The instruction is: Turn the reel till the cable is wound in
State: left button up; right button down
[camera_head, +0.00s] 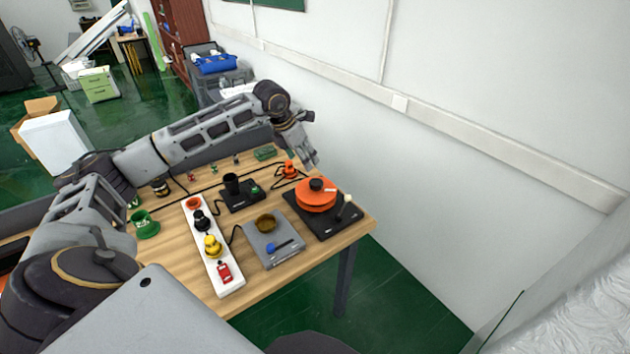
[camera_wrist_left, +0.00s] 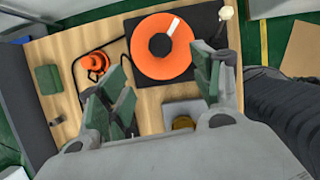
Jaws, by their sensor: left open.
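An orange reel (camera_head: 312,197) with a dark hub sits on a black square base (camera_head: 327,223) at the table's far right corner. A pale-tipped crank handle (camera_head: 346,203) stands at the base's right side. In the left wrist view the reel (camera_wrist_left: 150,52) has a white mark on its face. A black cable (camera_wrist_left: 104,50) runs from the reel side to a small orange plug-like piece (camera_head: 289,170). My left gripper (camera_head: 309,152) is open and empty, above and behind the reel; its two fingers (camera_wrist_left: 159,100) are spread apart in the wrist view. My right gripper is not in view.
A green block (camera_head: 265,153) lies at the back. A white wall is close behind.

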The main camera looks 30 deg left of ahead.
aim_at(316, 182)
pick_arm(q)
jog(key=p+x, duration=0.2)
jog(key=x, duration=1)
jog(key=shift+d, duration=0.1)
jog(key=shift+x, duration=0.9)
jog(key=shift+w, duration=0.1)
jog(key=c, duration=1.4)
jog(key=shift+c, duration=0.2)
